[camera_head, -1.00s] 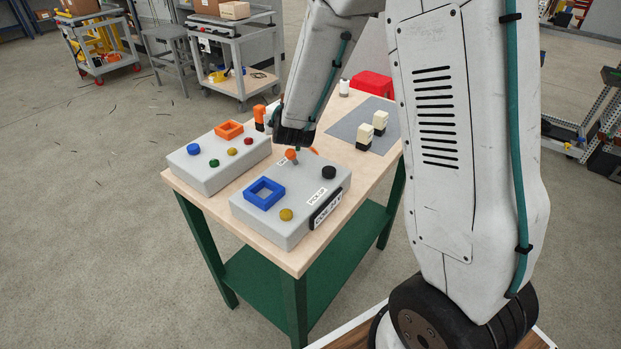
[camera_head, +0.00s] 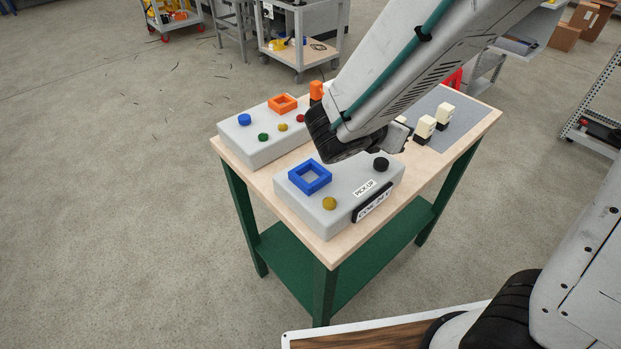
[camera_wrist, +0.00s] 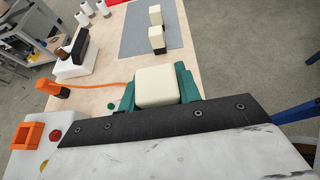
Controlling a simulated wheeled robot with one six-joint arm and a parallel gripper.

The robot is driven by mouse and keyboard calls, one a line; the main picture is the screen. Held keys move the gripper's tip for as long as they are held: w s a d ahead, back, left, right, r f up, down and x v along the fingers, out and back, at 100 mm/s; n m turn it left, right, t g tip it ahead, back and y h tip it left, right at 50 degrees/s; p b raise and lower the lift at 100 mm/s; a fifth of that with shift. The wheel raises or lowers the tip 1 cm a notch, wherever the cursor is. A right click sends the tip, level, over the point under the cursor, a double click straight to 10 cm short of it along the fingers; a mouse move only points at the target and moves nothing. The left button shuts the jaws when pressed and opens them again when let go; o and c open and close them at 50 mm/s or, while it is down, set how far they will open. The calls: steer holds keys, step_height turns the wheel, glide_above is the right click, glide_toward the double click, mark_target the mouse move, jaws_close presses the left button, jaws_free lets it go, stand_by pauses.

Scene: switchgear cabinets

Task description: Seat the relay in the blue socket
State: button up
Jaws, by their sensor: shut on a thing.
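The blue socket (camera_head: 326,178) is an open square frame on top of the front grey box (camera_head: 300,200), and it looks empty. My gripper (camera_wrist: 158,88) has teal fingers shut on a cream relay (camera_wrist: 157,84) in the wrist view. In the head view my arm's dark wrist is above the back edge of the front box, behind the blue socket. The arm hides the fingers and the held relay there. The relay's underside is hidden in the wrist view, so I cannot tell its height above the table.
Two cream relays (camera_head: 425,128) (camera_head: 446,115) stand on the grey mat (camera_head: 462,132). A second grey box (camera_head: 240,147) carries an orange socket (camera_head: 283,103) and coloured buttons. A black knob (camera_head: 381,164) and a yellow button (camera_head: 329,203) stick up near the blue socket.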

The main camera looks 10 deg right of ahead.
steer(key=s, duration=0.1)
steer(key=s+a, duration=0.1)
steer(key=shift+s+f+m+g+h, duration=0.1)
steer(key=shift+s+m+g+h, duration=0.2)
steer(key=shift+m, duration=0.1)
steer(key=a, duration=0.5)
steer(key=a+f, duration=0.1)
steer(key=a, duration=0.8)
steer(key=shift+w+a+f, duration=0.2)
steer(key=shift+w+a, duration=0.05)
steer(key=shift+a, duration=0.15)
steer(key=shift+s+a+f, duration=0.1)
steer(key=shift+a+f, duration=0.05)
steer(key=shift+f, duration=0.8)
steer(key=shift+a+f, duration=0.1)
steer(key=shift+f, duration=0.8)
jaws_close()
steer(key=o, duration=1)
jaws_free()
